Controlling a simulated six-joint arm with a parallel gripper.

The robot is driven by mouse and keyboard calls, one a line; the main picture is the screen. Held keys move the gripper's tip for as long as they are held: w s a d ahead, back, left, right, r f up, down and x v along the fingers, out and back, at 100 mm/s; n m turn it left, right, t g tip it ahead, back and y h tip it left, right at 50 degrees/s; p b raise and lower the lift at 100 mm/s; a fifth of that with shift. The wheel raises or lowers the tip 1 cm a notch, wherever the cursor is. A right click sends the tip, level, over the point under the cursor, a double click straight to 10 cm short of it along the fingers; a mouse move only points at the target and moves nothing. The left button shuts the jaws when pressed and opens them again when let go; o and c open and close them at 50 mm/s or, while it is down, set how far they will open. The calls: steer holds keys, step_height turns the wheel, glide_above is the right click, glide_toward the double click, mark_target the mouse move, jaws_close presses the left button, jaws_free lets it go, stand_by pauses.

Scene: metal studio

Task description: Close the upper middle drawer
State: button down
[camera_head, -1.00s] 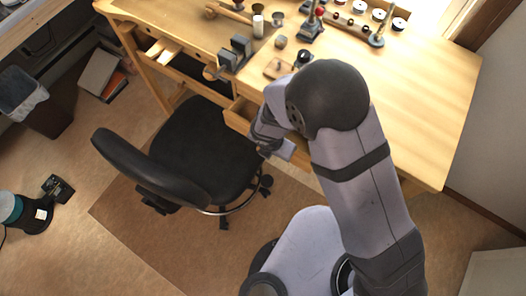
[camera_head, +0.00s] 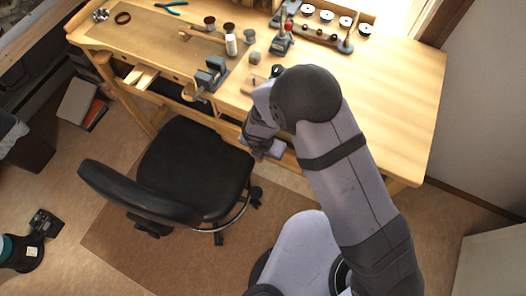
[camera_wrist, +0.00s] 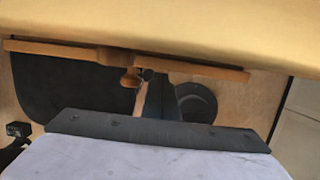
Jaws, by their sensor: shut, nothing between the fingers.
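The upper middle drawer shows in the wrist view as a narrow wooden front (camera_wrist: 200,68) with a round knob (camera_wrist: 130,82). It lies close along the pale bench edge (camera_wrist: 160,25); I cannot tell whether it is fully flush. My gripper (camera_wrist: 150,98) is shut and empty, its dark fingers by the knob, just right of it; contact is unclear. In the head view my wrist (camera_head: 260,135) is at the bench's front edge and, with my arm, hides most of the drawer and the fingertips.
A black chair (camera_head: 195,165) stands left of my arm, in front of the workbench (camera_head: 400,110). A vise (camera_head: 210,75) sits at the bench's front edge. Another open drawer (camera_head: 142,78) is further left. Small tools and jars stand on the bench top.

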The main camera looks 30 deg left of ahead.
steer(key=s+r, duration=0.6)
steer(key=r, duration=0.4)
steer(key=s+a+f+n+t+y+b, duration=0.1)
steer(key=s+a+f+n+y+b, duration=0.1)
steer(key=s+a+b, duration=0.85)
steer(key=w+d+m+h+b, duration=0.1)
steer(key=w+d+h, duration=0.1)
steer(key=w+d, duration=0.4)
steer(key=w+f, duration=0.6)
steer(key=f, duration=0.2)
steer(key=shift+w+d+f+t+p, duration=0.3)
steer(key=shift+w+d+p, duration=0.05)
steer(key=shift+w, duration=0.05)
